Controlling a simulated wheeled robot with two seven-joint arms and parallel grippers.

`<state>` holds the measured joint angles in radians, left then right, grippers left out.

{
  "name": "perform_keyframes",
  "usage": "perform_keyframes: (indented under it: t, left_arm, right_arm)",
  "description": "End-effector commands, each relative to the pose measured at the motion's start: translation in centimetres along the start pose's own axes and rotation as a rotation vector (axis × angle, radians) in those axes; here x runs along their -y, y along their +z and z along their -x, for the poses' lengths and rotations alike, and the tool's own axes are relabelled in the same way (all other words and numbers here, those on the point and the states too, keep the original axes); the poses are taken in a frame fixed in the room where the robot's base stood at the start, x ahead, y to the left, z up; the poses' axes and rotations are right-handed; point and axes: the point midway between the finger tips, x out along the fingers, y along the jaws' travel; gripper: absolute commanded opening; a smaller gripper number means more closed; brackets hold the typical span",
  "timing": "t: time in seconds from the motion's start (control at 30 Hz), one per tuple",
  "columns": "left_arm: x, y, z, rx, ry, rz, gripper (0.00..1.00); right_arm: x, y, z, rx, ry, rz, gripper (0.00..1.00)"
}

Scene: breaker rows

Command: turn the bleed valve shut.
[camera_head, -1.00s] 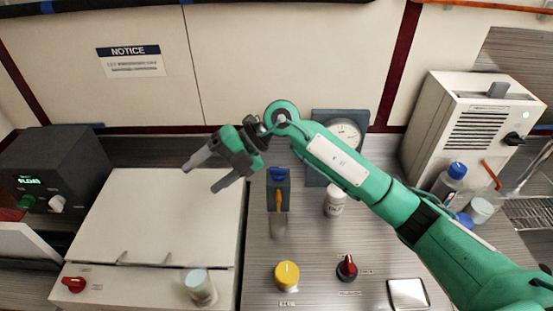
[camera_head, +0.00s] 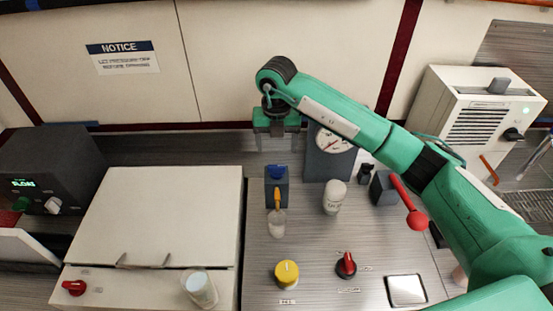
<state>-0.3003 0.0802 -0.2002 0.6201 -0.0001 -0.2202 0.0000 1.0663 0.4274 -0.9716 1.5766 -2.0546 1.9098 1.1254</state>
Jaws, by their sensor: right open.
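No label I can read says which fitting is the bleed valve. A dark block with a blue cap and an orange lever (camera_head: 277,188) stands mid-bench, with a small clear cup (camera_head: 278,224) just below the lever. My right gripper (camera_head: 276,144) is open and empty, pointing down, above and behind this block and apart from it. A yellow knob (camera_head: 287,273) and a red-topped black knob (camera_head: 346,266) sit nearer the front edge. A red ball-ended lever (camera_head: 410,205) sticks out from a grey block at right. My left gripper is out of view.
A round gauge (camera_head: 331,142) stands behind, partly covered by my right arm. A white jar (camera_head: 334,197) is right of the blue-capped block. A big white lidded box (camera_head: 160,205) with a red knob (camera_head: 74,288) fills the left. A white jar (camera_head: 200,289) stands at its front.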

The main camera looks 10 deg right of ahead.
Motion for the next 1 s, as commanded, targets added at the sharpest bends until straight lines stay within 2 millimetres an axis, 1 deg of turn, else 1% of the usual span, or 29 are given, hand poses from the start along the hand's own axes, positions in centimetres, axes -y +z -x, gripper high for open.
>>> perform_keyframes:
  t: [0.03,0.2,0.33,0.5,0.77,0.8,0.87,1.0]
  left_arm:
    - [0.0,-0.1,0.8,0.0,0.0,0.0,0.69]
    - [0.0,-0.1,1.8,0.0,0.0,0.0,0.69]
    - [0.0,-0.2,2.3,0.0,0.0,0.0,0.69]
    - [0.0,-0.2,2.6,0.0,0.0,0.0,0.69]
    - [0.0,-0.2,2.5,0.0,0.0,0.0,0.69]
    - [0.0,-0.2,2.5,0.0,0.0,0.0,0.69]
    - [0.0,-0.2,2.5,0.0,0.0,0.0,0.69]
    - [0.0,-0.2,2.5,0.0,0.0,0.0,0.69]
  right_arm:
    - [0.0,-0.1,-0.9,-0.006,-0.002,-0.001,0.69]
    - [0.0,-0.1,-4.2,-0.005,-0.001,0.001,0.69]
    - [-0.1,-0.1,-6.0,-0.003,0.001,0.0,0.69]
    - [0.0,-0.1,-7.3,-0.001,0.001,0.001,0.69]
    - [-0.1,0.0,-7.5,0.0,0.002,0.002,0.69]
    - [-0.1,0.0,-7.5,0.0,0.002,0.002,0.67]
    - [-0.1,0.0,-7.5,0.0,0.002,0.002,0.55]
    - [-0.1,0.0,-7.5,0.0,0.002,0.002,0.28]
